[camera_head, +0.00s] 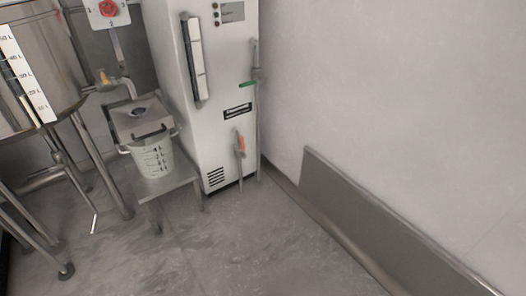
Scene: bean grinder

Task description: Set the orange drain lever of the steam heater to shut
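The steam heater (209,120) is a tall white cabinet standing against the wall, left of the picture's middle. Its orange drain lever (240,145) is small and sits low on the right part of the front, near a thin vertical pipe. The lever looks close to upright, but it is too small to tell its exact setting. A green handle (248,84) sits higher on the pipe at the cabinet's right edge. Neither of my grippers shows in the head view.
A steel tank (55,75) on legs stands at the left. A white bucket (152,158) with marks stands on a low steel stand (170,183) beside the heater. A steel panel (380,230) lines the right wall. The floor (240,250) in front of the heater is clear.

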